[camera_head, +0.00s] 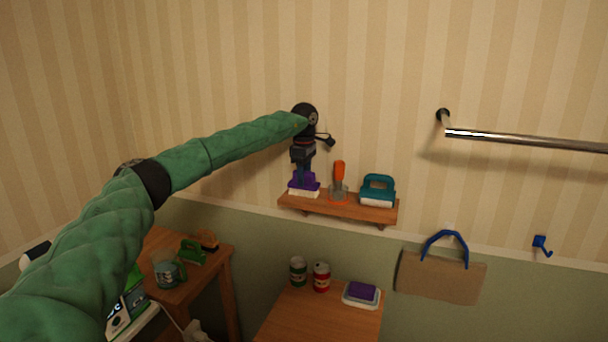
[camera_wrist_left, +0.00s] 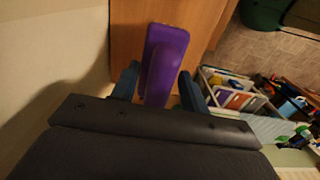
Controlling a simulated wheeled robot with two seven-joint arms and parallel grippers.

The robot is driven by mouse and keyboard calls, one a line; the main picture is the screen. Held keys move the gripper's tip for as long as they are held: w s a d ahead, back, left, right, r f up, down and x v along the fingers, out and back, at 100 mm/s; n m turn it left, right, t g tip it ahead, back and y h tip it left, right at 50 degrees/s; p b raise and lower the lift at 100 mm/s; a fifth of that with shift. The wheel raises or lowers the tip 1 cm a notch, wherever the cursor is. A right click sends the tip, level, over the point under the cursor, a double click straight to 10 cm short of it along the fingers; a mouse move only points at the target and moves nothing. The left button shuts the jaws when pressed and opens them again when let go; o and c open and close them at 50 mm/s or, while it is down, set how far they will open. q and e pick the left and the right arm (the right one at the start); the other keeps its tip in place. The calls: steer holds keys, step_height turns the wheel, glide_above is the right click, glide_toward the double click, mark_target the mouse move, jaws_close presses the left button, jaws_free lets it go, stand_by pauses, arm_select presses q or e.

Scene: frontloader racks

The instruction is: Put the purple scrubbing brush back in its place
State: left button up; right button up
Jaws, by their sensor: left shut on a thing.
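The purple scrubbing brush (camera_head: 303,187) has a purple top and pale bristles. It is at the left end of the small wooden wall shelf (camera_head: 345,208), upright, with its bristles at shelf level. My left gripper (camera_head: 304,172) reaches down from above and is shut on the brush's handle. In the left wrist view the brush (camera_wrist_left: 165,45) shows between the two fingers (camera_wrist_left: 158,88), over brown wood. I cannot tell whether the bristles bear fully on the shelf. My right gripper is not in view.
Below are a table with cans (camera_head: 321,277) and a purple sponge-like block (camera_head: 361,291). A metal rail (camera_head: 525,140) is at right.

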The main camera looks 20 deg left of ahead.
arm_select(q)
steer(key=shift+f, duration=0.1)
steer(key=o, duration=1)
steer(key=shift+c, duration=0.2)
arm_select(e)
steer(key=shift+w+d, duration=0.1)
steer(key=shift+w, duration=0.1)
arm_select(q)
steer(key=shift+r, duration=0.2)
step_height(320, 180, up, 3)
steer(key=shift+f+b, duration=0.15)
steer(key=shift+b, duration=0.7)
step_height(320, 180, up, 8)
steer(key=shift+f+b, duration=0.1)
steer(key=shift+b, duration=1.15)
steer(key=shift+r, duration=0.7)
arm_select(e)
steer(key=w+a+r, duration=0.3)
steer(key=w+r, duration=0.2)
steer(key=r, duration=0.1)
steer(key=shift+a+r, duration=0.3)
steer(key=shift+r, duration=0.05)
